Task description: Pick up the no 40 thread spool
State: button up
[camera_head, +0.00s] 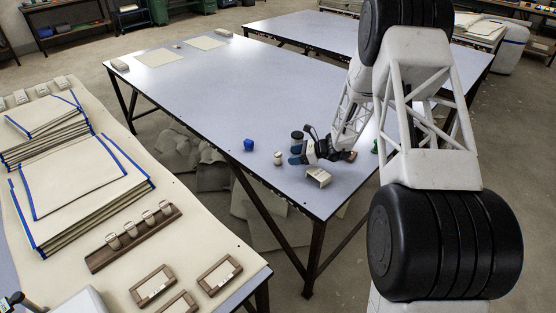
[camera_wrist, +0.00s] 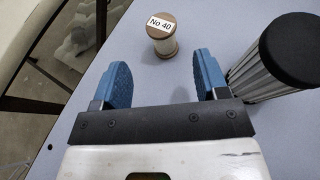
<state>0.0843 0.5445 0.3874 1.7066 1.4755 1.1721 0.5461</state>
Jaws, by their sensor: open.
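The no 40 thread spool (camera_wrist: 162,36) shows in the wrist view. It has a brown top with a white label reading "No 40" and a pale thread body, and it stands upright on the blue-grey table. My gripper (camera_wrist: 163,72) is open, with its blue fingers apart. The spool is beyond the fingertips, between their lines, and not touching them. In the head view a small pale spool (camera_head: 278,158) stands left of my gripper (camera_head: 296,158); its label cannot be read there.
A ribbed grey cylinder with a black cap (camera_wrist: 283,60) stands close to my right finger in the wrist view. A blue item (camera_head: 249,145) stands left of the spool. A small cream stand (camera_head: 319,177) sits near the table's front edge. The table (camera_head: 225,85) is mostly clear farther back.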

aim_at(278, 158)
jog(key=shift+x, duration=1.2)
jog(key=shift+f+x, duration=0.1)
jog(key=shift+x, duration=1.2)
jog(key=shift+f+x, duration=0.15)
jog(key=shift+x, duration=1.15)
jog(key=shift+w+d, duration=0.1)
jog(key=shift+w, duration=0.05)
jog(key=c, duration=1)
